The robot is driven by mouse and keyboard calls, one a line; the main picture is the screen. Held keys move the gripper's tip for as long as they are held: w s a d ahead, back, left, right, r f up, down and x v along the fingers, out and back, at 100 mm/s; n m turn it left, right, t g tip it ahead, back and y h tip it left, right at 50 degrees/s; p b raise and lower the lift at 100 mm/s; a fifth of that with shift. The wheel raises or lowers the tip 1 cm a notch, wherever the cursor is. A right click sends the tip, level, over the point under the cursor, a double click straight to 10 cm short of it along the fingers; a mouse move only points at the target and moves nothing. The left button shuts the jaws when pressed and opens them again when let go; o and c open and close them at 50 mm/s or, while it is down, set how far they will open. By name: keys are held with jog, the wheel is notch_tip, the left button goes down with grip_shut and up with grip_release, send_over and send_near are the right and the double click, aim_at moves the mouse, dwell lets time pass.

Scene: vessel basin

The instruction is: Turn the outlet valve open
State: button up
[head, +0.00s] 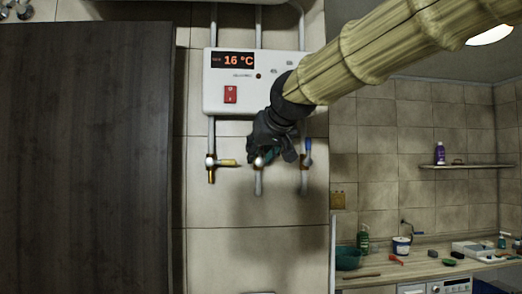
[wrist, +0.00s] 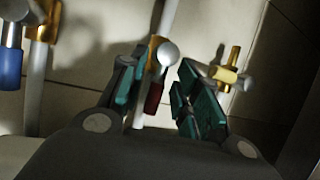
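Three valves sit on the pipes under a white water heater (head: 255,82). The left one has a yellow handle (head: 228,163) pointing sideways, and the right one a blue handle (head: 308,146) pointing up. My gripper (head: 268,156) is at the middle valve (head: 259,162) and hides most of it. In the wrist view, the middle valve's dark red handle (wrist: 154,97) lies between the fingers of my gripper (wrist: 160,85), roughly along the pipe. The fingers are apart, with gaps visible on both sides of the handle. No label shows which valve is the outlet.
In the wrist view, the blue-handled valve (wrist: 11,62) is left of my fingers and the yellow-handled valve (wrist: 234,77) is close to the right finger. A tall dark panel (head: 85,160) stands left of the heater. A cluttered counter (head: 420,268) is at the lower right.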

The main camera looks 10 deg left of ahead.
jog(key=v, duration=1.2)
dwell(0.3)
dwell(0.3)
jog(key=shift+f, duration=0.1)
